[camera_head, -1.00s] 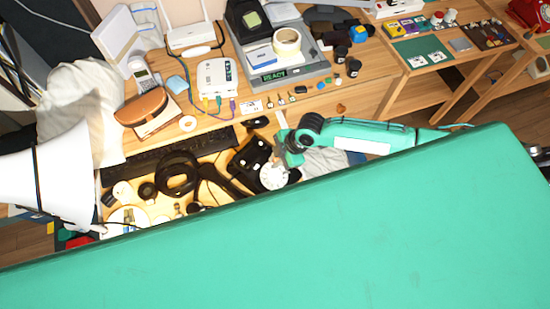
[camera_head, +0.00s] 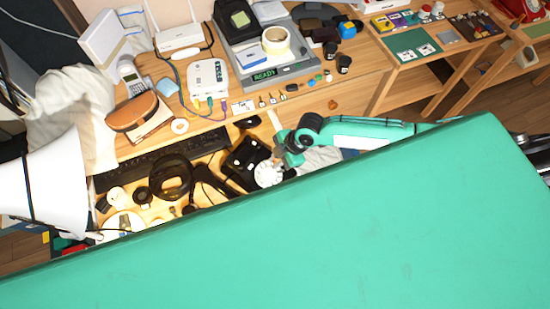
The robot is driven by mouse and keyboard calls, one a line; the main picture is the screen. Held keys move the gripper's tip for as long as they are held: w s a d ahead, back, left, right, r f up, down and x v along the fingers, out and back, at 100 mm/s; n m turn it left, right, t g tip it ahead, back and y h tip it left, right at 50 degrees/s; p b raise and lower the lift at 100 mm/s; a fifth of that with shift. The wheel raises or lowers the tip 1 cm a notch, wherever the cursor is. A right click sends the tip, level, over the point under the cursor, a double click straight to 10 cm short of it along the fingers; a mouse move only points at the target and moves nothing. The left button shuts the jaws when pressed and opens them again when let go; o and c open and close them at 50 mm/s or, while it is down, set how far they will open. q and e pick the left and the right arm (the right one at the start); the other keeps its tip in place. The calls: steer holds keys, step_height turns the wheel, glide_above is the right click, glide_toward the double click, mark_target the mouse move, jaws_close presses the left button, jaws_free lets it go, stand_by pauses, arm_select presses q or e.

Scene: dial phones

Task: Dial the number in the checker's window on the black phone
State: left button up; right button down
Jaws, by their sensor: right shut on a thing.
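The black phone (camera_head: 243,158) lies on the lower desk surface, with its white round dial (camera_head: 268,173) toward the right. My right gripper (camera_head: 281,163) comes in from the right, right at the dial's upper right edge. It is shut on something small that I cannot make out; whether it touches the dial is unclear. The checker is a grey device (camera_head: 290,72) on the upper desk. Its dark window (camera_head: 264,76) shows green lettering that seems to read READY; no number is legible. My left gripper is not in view.
A black keyboard (camera_head: 150,160), black headphones (camera_head: 172,176) and small items crowd the space left of the phone. My large teal body part hides the front.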

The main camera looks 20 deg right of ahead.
steer(key=shift+s+d+f, duration=0.25)
steer(key=shift+s+d, duration=0.1)
steer(key=shift+s, duration=0.25)
steer(key=shift+s+f, duration=0.1)
steer(key=shift+s, duration=0.05)
steer(key=shift+s+d+r+p, duration=0.1)
steer(key=shift+s+r+p, duration=0.05)
steer(key=shift+r+p, duration=0.35)
steer(key=shift+s+d+r+p, duration=0.1)
steer(key=shift+s+r+p, duration=0.05)
steer(key=shift+r+p, duration=0.25)
stand_by(0.5)
